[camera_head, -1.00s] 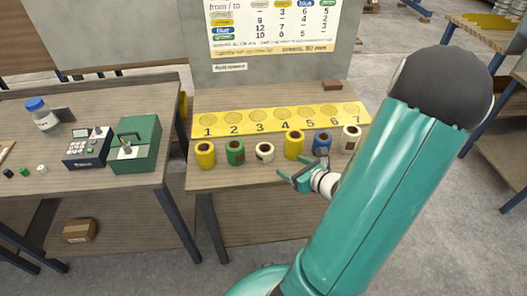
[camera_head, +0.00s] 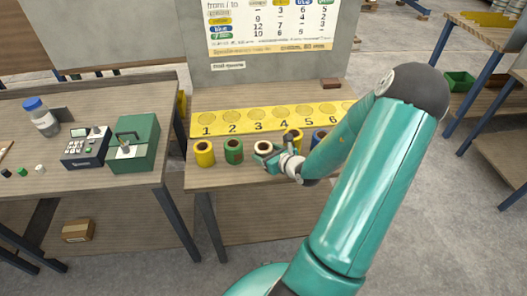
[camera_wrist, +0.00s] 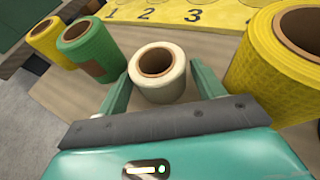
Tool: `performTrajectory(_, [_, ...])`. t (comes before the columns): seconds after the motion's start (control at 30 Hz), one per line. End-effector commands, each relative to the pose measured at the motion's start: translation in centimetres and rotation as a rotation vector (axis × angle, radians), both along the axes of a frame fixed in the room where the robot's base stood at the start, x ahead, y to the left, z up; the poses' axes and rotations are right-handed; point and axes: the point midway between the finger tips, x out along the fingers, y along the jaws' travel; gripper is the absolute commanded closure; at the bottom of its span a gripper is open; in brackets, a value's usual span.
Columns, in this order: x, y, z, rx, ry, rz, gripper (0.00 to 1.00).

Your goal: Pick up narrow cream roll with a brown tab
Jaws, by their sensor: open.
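The narrow, short cream roll (camera_wrist: 158,88) stands upright on the table, its brown core facing up. In the wrist view it sits between the two teal fingers of my gripper (camera_wrist: 160,95), one finger on each side. The fingers are open; I cannot tell whether either touches the roll. In the head view the cream roll (camera_head: 263,146) is partly covered by my gripper (camera_head: 272,161). No brown tab shows on the side of the roll that I see now.
A green roll (camera_wrist: 90,47) and a yellow roll (camera_wrist: 47,38) stand to the left. A large yellow roll (camera_wrist: 275,70) is close on the right. A blue roll (camera_head: 318,137) is partly behind my arm. The yellow numbered strip (camera_head: 220,132) lies behind the rolls.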

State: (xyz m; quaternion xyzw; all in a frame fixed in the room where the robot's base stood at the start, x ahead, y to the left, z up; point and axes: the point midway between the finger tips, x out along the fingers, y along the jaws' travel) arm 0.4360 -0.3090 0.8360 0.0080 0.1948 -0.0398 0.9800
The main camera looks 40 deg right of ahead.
Motion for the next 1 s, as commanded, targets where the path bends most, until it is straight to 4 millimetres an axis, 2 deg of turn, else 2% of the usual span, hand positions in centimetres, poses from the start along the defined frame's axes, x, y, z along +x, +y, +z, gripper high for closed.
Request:
performTrajectory(0.27, [0.4,0.0,-0.1,0.0,0.0,0.0,0.34])
performTrajectory(0.43, [0.3,0.0,-0.1,0.0,0.0,0.0,0.66])
performTrajectory(0.77, [0.3,0.0,0.0,-0.001,-0.001,0.0,0.66])
performTrajectory(1.0, [0.4,0.0,1.4,-0.004,-0.001,0.002,0.66])
